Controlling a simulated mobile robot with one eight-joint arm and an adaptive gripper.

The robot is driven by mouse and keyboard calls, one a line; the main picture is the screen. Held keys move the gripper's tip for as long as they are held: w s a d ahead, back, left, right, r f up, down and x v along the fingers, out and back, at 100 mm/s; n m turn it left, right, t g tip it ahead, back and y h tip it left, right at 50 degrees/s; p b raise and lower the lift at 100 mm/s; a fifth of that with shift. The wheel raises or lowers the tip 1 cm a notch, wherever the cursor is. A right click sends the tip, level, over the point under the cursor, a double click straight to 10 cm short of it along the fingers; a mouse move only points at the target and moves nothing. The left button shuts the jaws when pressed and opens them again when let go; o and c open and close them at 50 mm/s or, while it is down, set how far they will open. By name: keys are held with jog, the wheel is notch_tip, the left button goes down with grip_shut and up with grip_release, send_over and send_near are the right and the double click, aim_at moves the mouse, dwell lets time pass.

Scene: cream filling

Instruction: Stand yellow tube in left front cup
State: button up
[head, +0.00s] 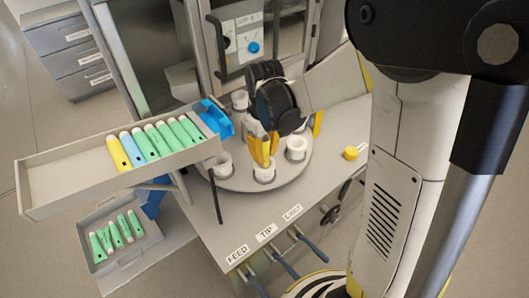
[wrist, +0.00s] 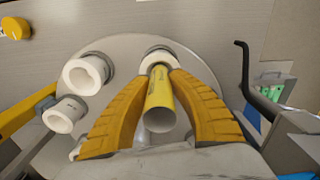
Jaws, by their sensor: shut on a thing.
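My gripper (wrist: 158,105) is shut on a yellow tube (wrist: 160,110), one finger on each side of it. In the wrist view the tube's open near end faces the camera, and its far end meets a white cup (wrist: 155,55). I cannot tell how deep the tube is in the cup. In the head view my gripper (head: 264,155) is right above this front cup (head: 264,174) on the round turntable (head: 240,184); the fingers mostly hide the tube.
A tray (head: 40,188) at left holds a row of yellow, blue and green tubes. A lower bin (head: 131,262) holds several green tubes. A dark crank rod (head: 215,195) rises near the turntable.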

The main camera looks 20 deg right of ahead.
jog(key=shift+f+b, duration=0.3)
jog(key=shift+f, duration=0.2)
jog(key=o, duration=0.8)
notch_tip(320, 180, up, 12)
jog(key=shift+r, duration=0.1)
dwell(0.3)
